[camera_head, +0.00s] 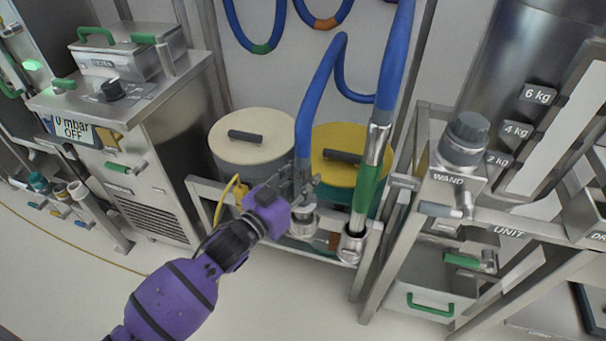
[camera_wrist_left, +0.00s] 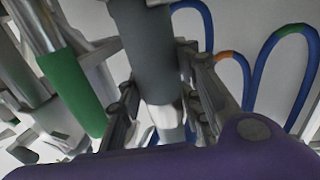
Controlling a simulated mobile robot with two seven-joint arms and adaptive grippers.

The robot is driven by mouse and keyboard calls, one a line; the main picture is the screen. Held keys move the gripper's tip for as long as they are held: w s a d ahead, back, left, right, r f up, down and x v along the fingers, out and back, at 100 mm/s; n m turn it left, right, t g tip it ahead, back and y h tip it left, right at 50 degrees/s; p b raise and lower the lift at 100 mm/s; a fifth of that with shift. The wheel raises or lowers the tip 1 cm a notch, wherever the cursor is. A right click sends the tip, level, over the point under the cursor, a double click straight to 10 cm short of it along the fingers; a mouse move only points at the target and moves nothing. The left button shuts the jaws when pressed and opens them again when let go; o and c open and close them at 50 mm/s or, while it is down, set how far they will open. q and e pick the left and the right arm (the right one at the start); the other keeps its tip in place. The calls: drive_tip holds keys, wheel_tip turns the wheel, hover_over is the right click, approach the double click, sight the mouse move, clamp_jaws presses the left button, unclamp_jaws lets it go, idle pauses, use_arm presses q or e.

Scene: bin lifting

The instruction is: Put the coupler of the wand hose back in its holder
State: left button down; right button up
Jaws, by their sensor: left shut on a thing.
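My left gripper (camera_head: 303,187) is shut on the grey coupler (camera_head: 302,172) at the lower end of a blue hose (camera_head: 320,88). In the left wrist view the coupler (camera_wrist_left: 145,45) stands nearly upright between the two fingers (camera_wrist_left: 162,118), with a pale metal end below the grey sleeve. A round metal holder (camera_head: 302,221) on the front rail sits just under the coupler. The gripper partly hides the gap, so I cannot tell whether the coupler's end is inside the holder. My right gripper is out of view.
A wand with a green sleeve (camera_head: 367,188) stands in another holder (camera_head: 351,246) just to the right; it also shows in the left wrist view (camera_wrist_left: 72,88). Behind the rail are a cream-lidded drum (camera_head: 268,122) and a yellow-lidded drum (camera_head: 325,137). The floor in front is clear.

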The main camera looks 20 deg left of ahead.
use_arm(q)
drive_tip(key=shift+f, duration=0.2)
drive_tip(key=shift+f, duration=0.1)
drive_tip(key=shift+f+b, duration=0.65)
drive_tip(key=shift+f, duration=0.35)
drive_tip(key=shift+f, duration=1.25)
idle(1.0)
drive_tip(key=c, duration=1.2)
unclamp_jaws()
drive_tip(key=shift+o, duration=0.2)
drive_tip(key=shift+f, duration=0.1)
